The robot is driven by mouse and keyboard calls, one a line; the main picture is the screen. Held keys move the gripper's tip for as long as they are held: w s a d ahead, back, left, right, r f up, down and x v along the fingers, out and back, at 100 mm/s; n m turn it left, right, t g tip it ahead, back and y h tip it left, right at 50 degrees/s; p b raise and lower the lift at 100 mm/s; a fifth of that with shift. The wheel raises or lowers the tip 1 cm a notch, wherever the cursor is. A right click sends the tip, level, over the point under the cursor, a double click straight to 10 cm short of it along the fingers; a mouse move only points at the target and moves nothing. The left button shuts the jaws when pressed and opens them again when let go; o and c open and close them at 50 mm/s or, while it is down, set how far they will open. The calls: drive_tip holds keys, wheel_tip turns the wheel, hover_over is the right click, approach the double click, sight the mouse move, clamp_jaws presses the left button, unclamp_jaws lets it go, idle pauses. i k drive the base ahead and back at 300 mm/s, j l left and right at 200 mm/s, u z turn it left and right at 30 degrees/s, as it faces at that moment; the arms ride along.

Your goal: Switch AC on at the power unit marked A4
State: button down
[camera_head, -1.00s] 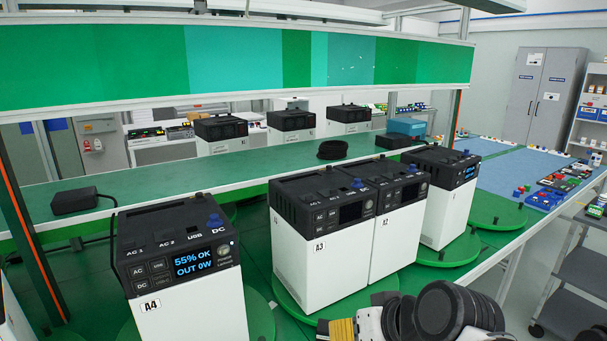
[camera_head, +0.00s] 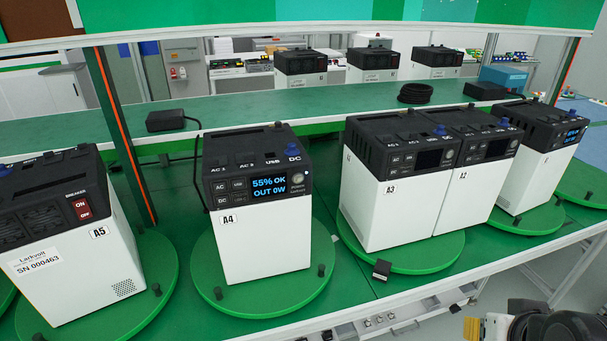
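The power unit marked A4 (camera_head: 262,243) stands upright on a green round turntable (camera_head: 215,290) left of the picture's middle. Its black front panel faces me, with a lit display (camera_head: 269,188) reading "55% OK" and "OUT 0W". The AC button (camera_head: 220,187) is at the panel's left, above the DC button (camera_head: 222,201). A round power button (camera_head: 298,179) sits right of the display. Part of my arm shows at the bottom right corner, well apart from A4. I cannot make out its fingertips.
Unit A5 (camera_head: 75,260), left, is turned to show a red breaker switch (camera_head: 82,208). Units A3 (camera_head: 385,215) and A2 (camera_head: 463,200) stand side by side at right, with another lit unit (camera_head: 540,160) beyond. A green shelf (camera_head: 300,115) runs behind. A small dark block (camera_head: 382,269) lies before A3.

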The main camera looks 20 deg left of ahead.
sight(219, 187)
drive_tip(key=u, duration=1.5)
